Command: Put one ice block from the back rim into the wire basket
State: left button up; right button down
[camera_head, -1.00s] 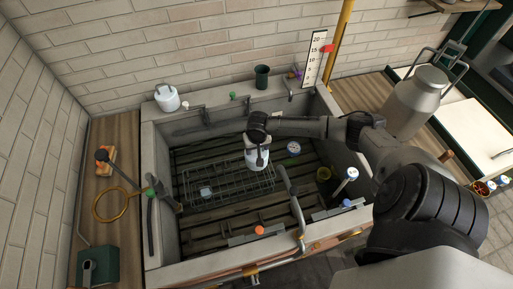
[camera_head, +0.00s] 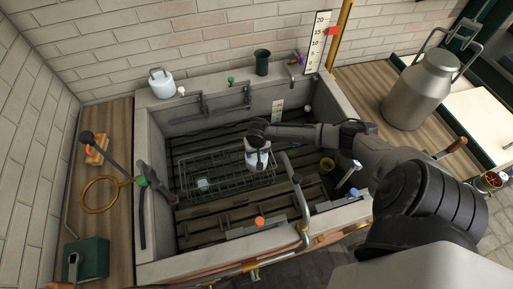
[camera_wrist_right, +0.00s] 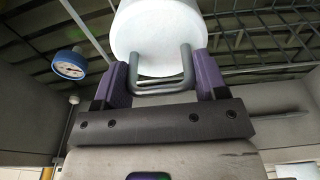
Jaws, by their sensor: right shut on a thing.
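My right gripper (camera_head: 256,139) is shut on the handle of a white ice block (camera_head: 258,160), which hangs below it at the right end of the wire basket (camera_head: 225,190). In the right wrist view the purple fingers (camera_wrist_right: 160,80) hold the grey handle, with the round white block (camera_wrist_right: 156,35) beyond and basket wires (camera_wrist_right: 265,40) behind it. I cannot tell whether the block touches the basket floor. A small pale thing (camera_head: 202,183) lies in the basket's left part. Another white ice block (camera_head: 162,83) with a handle stands upright on the back rim (camera_head: 215,88). My left gripper is out of view.
The basket is inside a stone basin with slatted floor (camera_head: 215,226). A dark green cup (camera_head: 262,62) stands on the back rim. A bent pipe (camera_head: 300,205) rises at the basin's front right. A milk churn (camera_head: 418,92) stands on the right counter. A round dial (camera_wrist_right: 70,64) shows in the wrist view.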

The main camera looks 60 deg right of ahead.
aim_at(256, 157)
notch_tip(256, 157, down, 8)
jog(key=b, duration=0.4)
jog(key=shift+f, duration=0.15)
jog(key=shift+f+b, duration=0.65)
jog(key=shift+f, duration=0.55)
jog(key=shift+f, duration=0.1)
jog(key=shift+c, duration=1.5)
grip_release()
jog(key=o, duration=0.3)
